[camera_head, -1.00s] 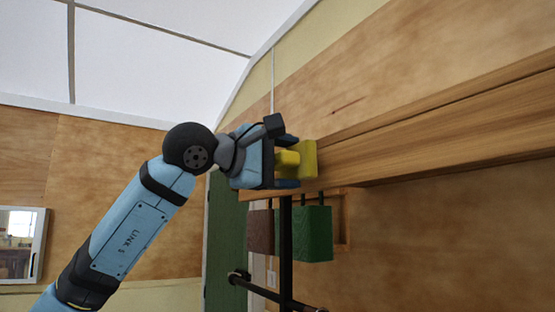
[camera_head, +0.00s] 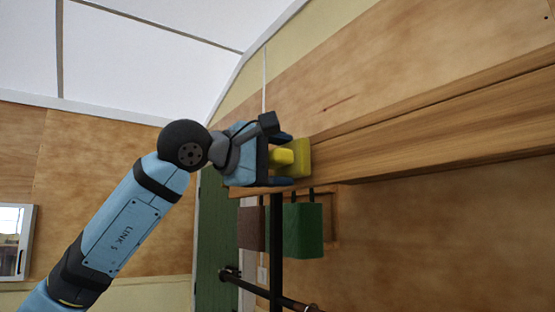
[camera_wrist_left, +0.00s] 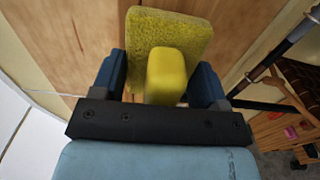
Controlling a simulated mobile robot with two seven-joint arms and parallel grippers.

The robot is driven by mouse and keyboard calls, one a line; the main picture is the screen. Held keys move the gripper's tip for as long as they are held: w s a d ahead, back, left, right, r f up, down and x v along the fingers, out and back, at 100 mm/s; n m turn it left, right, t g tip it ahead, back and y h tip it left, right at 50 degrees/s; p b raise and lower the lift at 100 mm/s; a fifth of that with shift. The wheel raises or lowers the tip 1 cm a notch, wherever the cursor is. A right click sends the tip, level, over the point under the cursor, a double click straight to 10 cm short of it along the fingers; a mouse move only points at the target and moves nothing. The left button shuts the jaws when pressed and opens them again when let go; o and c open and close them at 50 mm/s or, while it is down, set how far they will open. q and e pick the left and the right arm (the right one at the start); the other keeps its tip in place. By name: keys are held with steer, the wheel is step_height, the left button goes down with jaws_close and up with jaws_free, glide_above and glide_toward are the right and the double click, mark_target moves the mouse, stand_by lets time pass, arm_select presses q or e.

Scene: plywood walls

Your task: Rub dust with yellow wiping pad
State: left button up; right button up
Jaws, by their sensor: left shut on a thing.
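The yellow wiping pad (camera_head: 303,158) is a flat sponge plate with a block-shaped yellow handle. My left gripper (camera_head: 283,158) is shut on the handle, with the plate facing away from the palm. In the left wrist view the pad (camera_wrist_left: 190,32) lies in front of the wooden surface, with blue fingers on both sides of the handle (camera_wrist_left: 166,76). I can make out no dust. My right gripper does not show.
Below the beam hang a green box-like thing (camera_head: 303,230) and a brown one (camera_head: 251,228). A dark upright post (camera_head: 276,265) stands under the gripper. A green door panel (camera_head: 216,240) is behind. The room left of the arm looks free.

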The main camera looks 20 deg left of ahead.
arm_select(q)
steer(key=shift+w+d, duration=0.4)
steer(key=shift+w, duration=0.1)
steer(key=shift+w+a+p, duration=0.25)
steer(key=shift+w+a, duration=0.3)
steer(key=shift+a, duration=0.25)
steer(key=shift+w+a+p, duration=0.2)
steer(key=shift+w+a, duration=0.35)
steer(key=shift+a, duration=0.25)
steer(key=shift+s+d+b, duration=0.35)
steer(key=shift+s+d, duration=0.2)
steer(key=shift+d, duration=0.3)
steer(key=shift+s+d+b, duration=0.35)
steer(key=shift+s+d, duration=0.2)
steer(key=shift+d, duration=0.25)
steer(key=shift+s+a+f+b, duration=0.1)
steer(key=shift+s+a+b, duration=0.2)
steer(key=shift+s+b, duration=0.05)
steer(key=shift+b+v, duration=0.6)
steer(key=shift+v, duration=1.8)
